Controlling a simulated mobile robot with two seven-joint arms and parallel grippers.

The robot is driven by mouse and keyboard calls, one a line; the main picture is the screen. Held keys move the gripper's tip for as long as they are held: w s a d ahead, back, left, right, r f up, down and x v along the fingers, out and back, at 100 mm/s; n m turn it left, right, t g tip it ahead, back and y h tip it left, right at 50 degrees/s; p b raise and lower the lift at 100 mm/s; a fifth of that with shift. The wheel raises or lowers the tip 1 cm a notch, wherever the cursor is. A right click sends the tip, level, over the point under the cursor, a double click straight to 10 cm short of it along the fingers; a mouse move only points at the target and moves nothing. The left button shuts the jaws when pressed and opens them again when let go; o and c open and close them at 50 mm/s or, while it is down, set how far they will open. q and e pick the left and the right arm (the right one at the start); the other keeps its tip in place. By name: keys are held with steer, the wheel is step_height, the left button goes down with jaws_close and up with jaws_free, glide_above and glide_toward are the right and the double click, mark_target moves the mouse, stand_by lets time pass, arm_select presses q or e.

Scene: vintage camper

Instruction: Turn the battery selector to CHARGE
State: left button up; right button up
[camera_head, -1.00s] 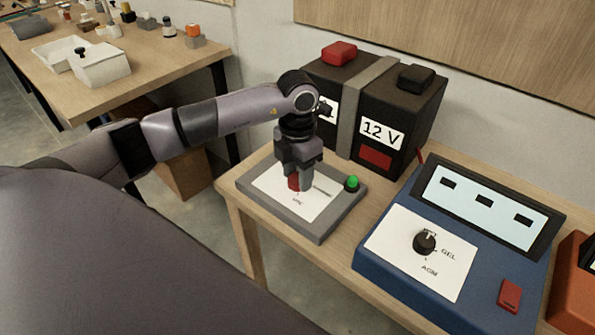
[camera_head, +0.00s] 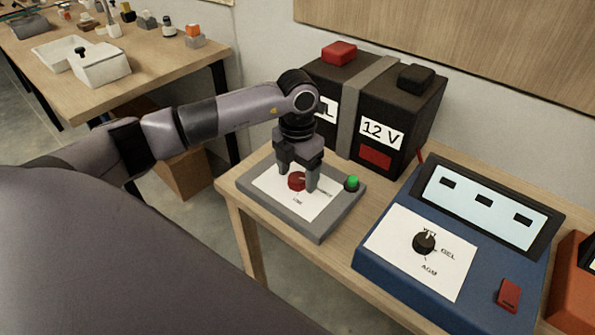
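The battery selector is a red round knob (camera_head: 297,181) on a white plate (camera_head: 270,188) set in a grey panel (camera_head: 318,232) on the near bench. Small print sits around the knob. It is too small to read surely, and the right-hand label is partly behind a finger. My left gripper (camera_head: 297,181) points down over the knob with its two fingers apart, one on each side. It looks open, and I see no clear contact with the knob. A green button (camera_head: 352,183) is at the panel's right corner. My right gripper is not in view.
Behind the panel stand black batteries (camera_head: 408,110) with red and black caps. To the right is a blue charger (camera_head: 385,273) with a black dial (camera_head: 424,243) and a red switch (camera_head: 508,295). An orange box (camera_head: 572,300) is at the right edge. Another table (camera_head: 150,70) holds small items.

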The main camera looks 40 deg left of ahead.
mark_target(298, 177)
arm_select(q)
step_height(298, 177, up, 7)
steer(key=shift+r+b, duration=0.1)
steer(key=shift+b, duration=0.2)
stand_by(0.4)
stand_by(0.4)
